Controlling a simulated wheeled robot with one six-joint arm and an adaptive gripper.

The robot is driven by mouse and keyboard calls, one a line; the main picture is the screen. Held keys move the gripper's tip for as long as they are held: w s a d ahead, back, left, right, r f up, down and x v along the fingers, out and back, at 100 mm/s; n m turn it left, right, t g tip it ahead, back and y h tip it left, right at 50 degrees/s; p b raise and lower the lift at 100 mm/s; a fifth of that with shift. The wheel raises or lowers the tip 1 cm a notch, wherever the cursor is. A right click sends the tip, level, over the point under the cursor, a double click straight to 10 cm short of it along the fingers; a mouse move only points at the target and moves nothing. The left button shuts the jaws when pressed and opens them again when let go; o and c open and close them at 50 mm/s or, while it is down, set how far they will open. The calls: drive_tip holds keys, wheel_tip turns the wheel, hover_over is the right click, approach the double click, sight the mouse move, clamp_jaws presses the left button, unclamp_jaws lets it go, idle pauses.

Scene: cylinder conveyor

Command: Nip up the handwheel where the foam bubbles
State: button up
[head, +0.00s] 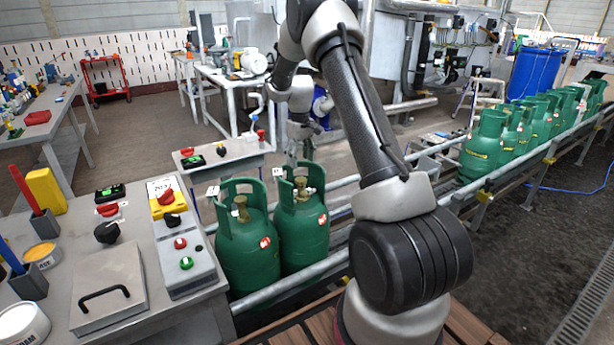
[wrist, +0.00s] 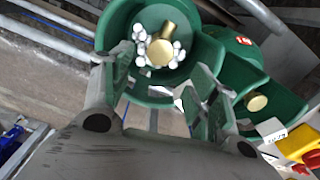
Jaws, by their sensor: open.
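In the wrist view, a green gas cylinder (wrist: 112,32) has a brass handwheel (wrist: 160,52) inside its collar, with white foam bubbles (wrist: 141,44) clustered around the valve. My gripper (wrist: 163,72) is open, its fingers spread below and to either side of that handwheel, holding nothing. A second green cylinder (wrist: 280,104) at the right has a brass handwheel (wrist: 257,102) with no foam visible. In the head view, my gripper (head: 298,158) hangs above the right of two near cylinders (head: 302,235). The left one (head: 247,255) stands beside it. Foam is too small to make out there.
The cylinders stand on a conveyor with a metal guide rail (head: 290,283). Several more green cylinders (head: 485,145) stand farther along at the right. A bench (head: 140,300) with a button box (head: 185,250) is at the left. A small control stand (head: 220,160) is behind the near cylinders.

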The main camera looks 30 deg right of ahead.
sight(301, 179)
wheel_tip(301, 179, down, 8)
drive_tip(key=shift+r, duration=0.2)
drive_tip(key=shift+c, duration=0.2)
drive_tip(key=c, duration=1)
drive_tip(key=shift+o, duration=0.2)
